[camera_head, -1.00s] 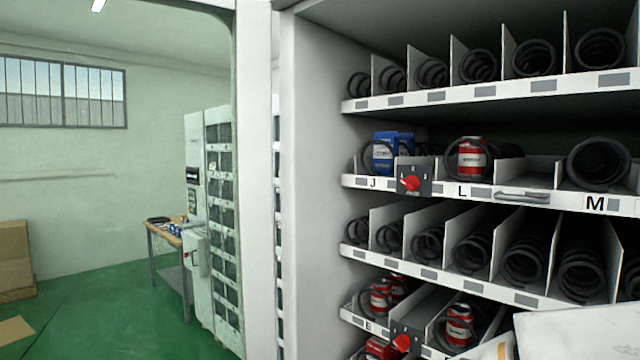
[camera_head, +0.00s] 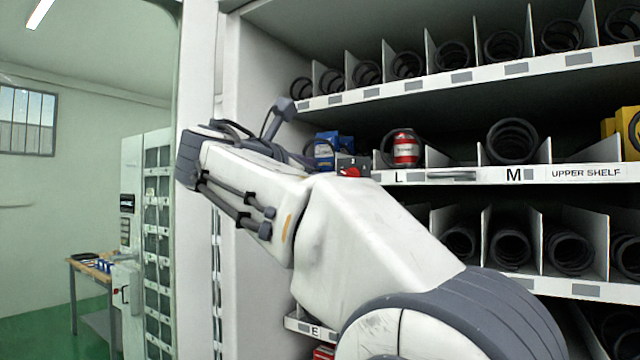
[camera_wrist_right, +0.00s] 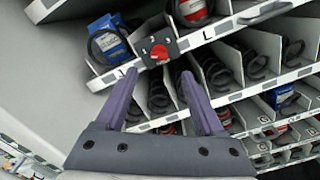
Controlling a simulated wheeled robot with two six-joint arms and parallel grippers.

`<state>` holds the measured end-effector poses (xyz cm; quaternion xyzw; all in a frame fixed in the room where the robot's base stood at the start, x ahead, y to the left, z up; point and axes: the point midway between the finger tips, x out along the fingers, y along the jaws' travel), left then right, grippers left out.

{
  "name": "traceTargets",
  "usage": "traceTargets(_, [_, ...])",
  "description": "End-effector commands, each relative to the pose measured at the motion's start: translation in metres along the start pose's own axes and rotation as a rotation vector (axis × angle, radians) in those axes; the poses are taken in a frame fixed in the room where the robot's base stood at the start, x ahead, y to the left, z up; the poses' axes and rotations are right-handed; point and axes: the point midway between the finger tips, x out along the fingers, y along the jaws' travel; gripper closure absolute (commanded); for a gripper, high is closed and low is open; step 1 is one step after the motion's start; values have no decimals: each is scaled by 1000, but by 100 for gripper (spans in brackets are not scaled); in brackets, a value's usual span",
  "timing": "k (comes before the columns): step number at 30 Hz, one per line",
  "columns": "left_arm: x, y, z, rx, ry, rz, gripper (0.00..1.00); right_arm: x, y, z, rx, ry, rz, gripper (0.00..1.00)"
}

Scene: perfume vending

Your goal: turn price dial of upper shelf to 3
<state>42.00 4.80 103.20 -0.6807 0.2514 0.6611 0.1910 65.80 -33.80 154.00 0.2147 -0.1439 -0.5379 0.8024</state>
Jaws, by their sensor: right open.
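The upper shelf (camera_head: 480,176) carries letters L and M and an "UPPER SHELF" label. Its price dial is a red knob (camera_head: 349,171) on a dark plate, partly hidden behind my right arm in the head view. The wrist view shows the red knob (camera_wrist_right: 160,53) whole, with small white marks around it; I cannot tell which number it points to. My right gripper (camera_wrist_right: 158,75) is open and empty, its two purple-grey fingers apart, with the knob just beyond and between the tips. It appears not to touch the knob. My left gripper is not in view.
A blue box (camera_wrist_right: 108,40) sits in a coil left of the dial, and a red can (camera_head: 406,150) stands to its right. A metal handle (camera_wrist_right: 262,12) is on the shelf front. The cabinet's white side wall (camera_wrist_right: 45,65) is close on the left.

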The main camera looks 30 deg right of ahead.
Motion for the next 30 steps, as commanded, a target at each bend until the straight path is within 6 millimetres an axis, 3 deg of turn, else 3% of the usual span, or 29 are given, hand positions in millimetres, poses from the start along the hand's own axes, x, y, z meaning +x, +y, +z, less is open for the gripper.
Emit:
traceTargets(16, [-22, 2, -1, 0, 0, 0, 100, 88, 2, 2, -1, -1, -1, 30])
traceTargets(21, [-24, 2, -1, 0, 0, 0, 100, 99, 1, 1, 0, 0, 1, 30])
traceTargets(29, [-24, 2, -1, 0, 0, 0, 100, 100, 1, 0, 1, 1, 3, 30])
traceTargets(30, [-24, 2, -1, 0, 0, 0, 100, 100, 1, 0, 1, 1, 3, 37])
